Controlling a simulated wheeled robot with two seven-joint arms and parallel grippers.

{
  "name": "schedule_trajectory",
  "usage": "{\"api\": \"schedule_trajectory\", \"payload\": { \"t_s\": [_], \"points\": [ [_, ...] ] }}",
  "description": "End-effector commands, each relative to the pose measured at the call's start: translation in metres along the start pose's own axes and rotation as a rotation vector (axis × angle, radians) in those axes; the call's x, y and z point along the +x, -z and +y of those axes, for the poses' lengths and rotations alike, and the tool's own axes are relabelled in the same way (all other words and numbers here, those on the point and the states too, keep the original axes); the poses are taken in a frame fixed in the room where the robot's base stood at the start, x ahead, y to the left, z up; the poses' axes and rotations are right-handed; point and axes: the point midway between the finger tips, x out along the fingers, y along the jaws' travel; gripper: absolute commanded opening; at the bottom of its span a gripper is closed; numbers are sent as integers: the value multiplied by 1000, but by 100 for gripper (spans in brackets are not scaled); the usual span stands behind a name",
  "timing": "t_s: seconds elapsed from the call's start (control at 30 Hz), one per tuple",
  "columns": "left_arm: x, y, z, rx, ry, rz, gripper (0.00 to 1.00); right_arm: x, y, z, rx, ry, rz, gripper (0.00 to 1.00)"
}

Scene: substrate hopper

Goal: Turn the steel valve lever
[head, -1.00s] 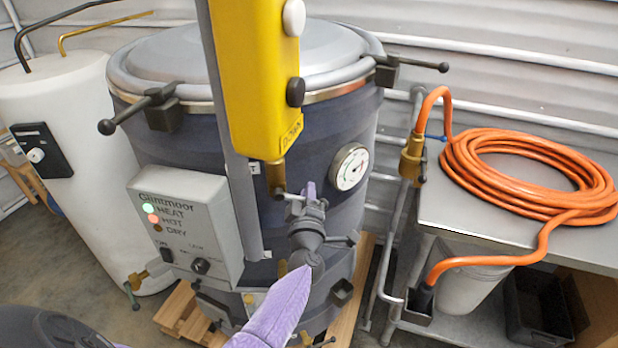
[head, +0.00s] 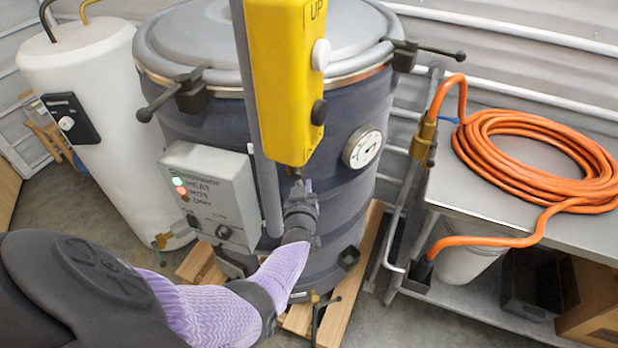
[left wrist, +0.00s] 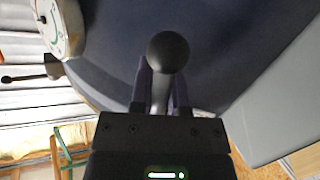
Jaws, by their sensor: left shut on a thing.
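The steel valve lever (left wrist: 160,98) is a grey bar with a dark ball knob (left wrist: 169,52), seen in the left wrist view. My left gripper (left wrist: 162,80) is shut on the bar, one finger on each side, with the ball beyond the fingertips. In the head view my left gripper (head: 301,192) is at the front of the dark blue hopper (head: 335,225), just below the yellow control box. The gripper hides most of the lever there. The valve body cannot be made out. My right gripper is not in view.
The yellow box (head: 287,95) hangs close above my gripper. A grey HEAT/HOT/DRY panel (head: 205,195) stands out to its left, a dial gauge (head: 364,147) to its right. A white tank (head: 95,110) stands left; a steel bench (head: 450,190) with coiled orange hose (head: 535,150) stands right.

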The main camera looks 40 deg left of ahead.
Motion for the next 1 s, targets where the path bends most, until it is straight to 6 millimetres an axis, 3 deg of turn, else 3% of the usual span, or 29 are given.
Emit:
{"api": "schedule_trajectory", "payload": {
  "t_s": [0.4, 0.97, 1.0],
  "points": [
    [-3, 0, -12, 174, 34, -37, 0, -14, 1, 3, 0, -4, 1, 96],
    [-3, 0, -14, 204, 40, -41, 0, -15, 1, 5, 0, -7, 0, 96],
    [-3, 0, -14, 203, 40, -41, 22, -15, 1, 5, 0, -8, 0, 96]
  ]
}}
